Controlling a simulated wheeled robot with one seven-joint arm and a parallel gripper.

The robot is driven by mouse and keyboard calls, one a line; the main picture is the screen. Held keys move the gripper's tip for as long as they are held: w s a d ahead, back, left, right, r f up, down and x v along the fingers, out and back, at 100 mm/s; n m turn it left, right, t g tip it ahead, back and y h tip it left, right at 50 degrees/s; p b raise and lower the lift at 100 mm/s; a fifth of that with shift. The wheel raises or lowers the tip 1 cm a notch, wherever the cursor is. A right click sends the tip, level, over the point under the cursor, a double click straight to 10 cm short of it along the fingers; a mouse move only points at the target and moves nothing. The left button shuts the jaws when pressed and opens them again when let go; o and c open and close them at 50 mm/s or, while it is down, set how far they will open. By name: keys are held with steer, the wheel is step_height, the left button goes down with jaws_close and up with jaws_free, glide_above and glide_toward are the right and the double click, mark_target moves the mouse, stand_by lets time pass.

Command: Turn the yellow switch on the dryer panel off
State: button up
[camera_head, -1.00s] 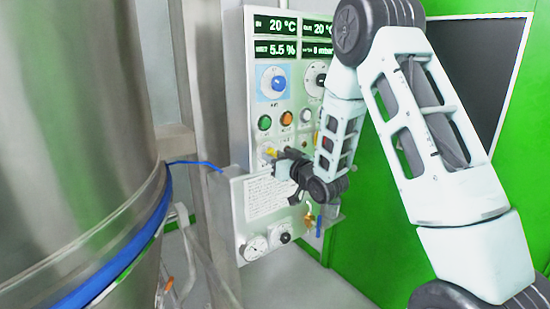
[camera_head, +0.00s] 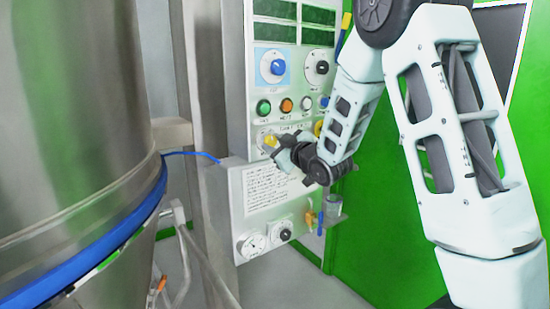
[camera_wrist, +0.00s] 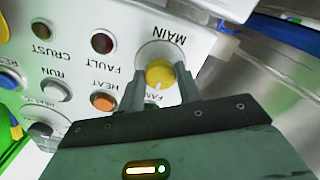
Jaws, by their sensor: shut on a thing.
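The dryer panel (camera_head: 238,75) stands upright in the middle of the head view. Its yellow switch (camera_head: 270,140) is at the lower left of the controls, partly hidden by my gripper (camera_head: 279,150). In the wrist view the yellow switch (camera_wrist: 159,72) sits under the upside-down label MAIN, with a pale pointer mark on the knob. My gripper (camera_wrist: 160,84) has one finger on each side of the knob and is shut on it. The panel's displays (camera_head: 274,33) are dark and show no readings.
A blue knob (camera_head: 277,67) and a black knob (camera_head: 321,68) sit above the green button (camera_head: 264,107) and orange button (camera_head: 287,105). An instruction sheet (camera_head: 268,187) and gauge (camera_head: 252,244) are below. A large steel vessel (camera_head: 75,120) stands at left.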

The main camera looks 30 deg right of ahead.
steer(key=n+b, duration=0.3)
steer(key=shift+f+b, duration=0.2)
steer(key=shift+b, duration=0.15)
steer(key=shift+r+n+b, duration=0.1)
steer(key=shift+n+b, duration=0.8)
steer(key=shift+n, duration=0.1)
steer(key=shift+r, duration=0.1)
steer(key=o, duration=1)
steer(key=s+b, duration=0.6)
steer(key=s, duration=1.1)
steer(key=shift+s+d, duration=0.2)
steer(key=shift+d, duration=0.1)
